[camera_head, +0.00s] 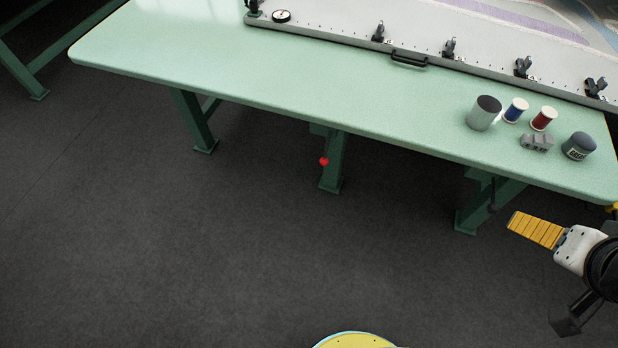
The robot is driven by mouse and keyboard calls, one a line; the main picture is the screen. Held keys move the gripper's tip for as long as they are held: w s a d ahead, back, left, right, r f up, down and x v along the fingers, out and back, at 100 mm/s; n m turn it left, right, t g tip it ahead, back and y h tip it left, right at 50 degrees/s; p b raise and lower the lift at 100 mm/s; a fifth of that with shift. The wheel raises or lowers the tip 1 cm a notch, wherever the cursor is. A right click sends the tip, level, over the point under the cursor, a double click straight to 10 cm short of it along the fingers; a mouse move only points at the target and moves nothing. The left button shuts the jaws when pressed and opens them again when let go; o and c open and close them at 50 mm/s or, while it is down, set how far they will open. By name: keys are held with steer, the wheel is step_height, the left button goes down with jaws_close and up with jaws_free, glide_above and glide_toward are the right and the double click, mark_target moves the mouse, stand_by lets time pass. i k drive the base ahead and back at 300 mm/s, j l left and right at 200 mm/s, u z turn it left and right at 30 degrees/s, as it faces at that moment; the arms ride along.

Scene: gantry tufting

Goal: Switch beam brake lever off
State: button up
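A red ball knob (323,161) shows below the table, in front of its middle green leg. It may be the end of the brake lever; no lever arm or off mark can be made out, so its setting is unclear. My gripper (537,230) is at the right, in front of the table's near edge and well to the right of the red knob. A yellow ribbed finger face points left from its white body. Nothing is seen held in it. I cannot tell how far its fingers are apart.
The pale green table (250,75) carries a long frame with black clamps and a handle (409,59). A grey cylinder (484,113), blue spool (516,110), red spool (543,118), grey block (537,142) and dark jar (579,146) stand at right. The dark floor is mostly clear.

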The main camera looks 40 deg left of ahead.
mark_target(323, 161)
steer(key=l+u, duration=0.1)
steer(key=u, duration=0.3)
steer(key=k+u, duration=0.1)
steer(key=u, duration=0.25)
steer(key=k+l+u, duration=0.1)
steer(key=u, duration=0.65)
steer(key=k, duration=0.05)
